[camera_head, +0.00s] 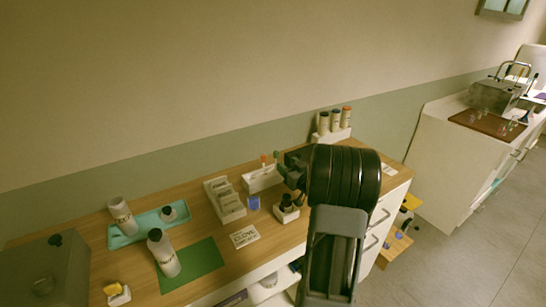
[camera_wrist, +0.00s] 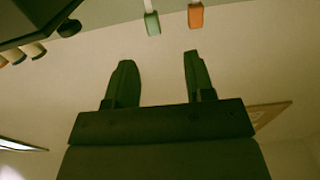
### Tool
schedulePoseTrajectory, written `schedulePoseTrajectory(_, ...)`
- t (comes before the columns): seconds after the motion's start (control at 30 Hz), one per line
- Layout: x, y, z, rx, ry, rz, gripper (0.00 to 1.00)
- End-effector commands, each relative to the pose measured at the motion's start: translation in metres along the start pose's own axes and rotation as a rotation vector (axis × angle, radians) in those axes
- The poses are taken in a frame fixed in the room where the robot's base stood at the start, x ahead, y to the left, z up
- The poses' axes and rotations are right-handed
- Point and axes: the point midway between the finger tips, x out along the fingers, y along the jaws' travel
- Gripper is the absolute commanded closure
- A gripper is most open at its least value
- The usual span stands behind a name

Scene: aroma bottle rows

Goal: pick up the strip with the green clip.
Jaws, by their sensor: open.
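The green clip (camera_wrist: 152,23) tops a thin white strip near the top of the wrist view. An orange clip (camera_wrist: 196,16) on another strip is just to its right. In the head view, the green clip (camera_head: 277,155) and the orange clip (camera_head: 263,158) stand above a white holder (camera_head: 262,180) on the wooden counter. My gripper (camera_wrist: 157,57) is open and empty, with its two dark fingers spread. The green clip lies beyond the fingertips, roughly in line with the gap, and is not touched. In the head view my arm hides part of the area beside the holder.
A white slotted rack (camera_head: 224,200), a blue glass (camera_head: 253,203) and a small holder of dark bottles (camera_head: 288,208) stand close by. A rack of capped bottles (camera_head: 333,128) is behind. A teal tray (camera_head: 150,232) and green mat (camera_head: 203,262) are at the left.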

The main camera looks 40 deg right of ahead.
Motion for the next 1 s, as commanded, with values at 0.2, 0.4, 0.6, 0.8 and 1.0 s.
schedulePoseTrajectory(0.2, 0.03, 0.006, -0.001, 0.0, -0.001, 0.01, 0.51)
schedulePoseTrajectory(0.4, 0.042, 0.005, -0.001, 0.0, 0.0, 0.01, 0.51)
schedulePoseTrajectory(0.6, 0.063, 0.005, -0.005, 0.001, -0.002, 0.006, 0.51)
schedulePoseTrajectory(0.8, 0.087, 0.005, -0.004, 0.0, -0.001, 0.006, 0.51)
schedulePoseTrajectory(1.0, 0.095, 0.005, -0.003, 0.0, -0.001, 0.007, 0.51)
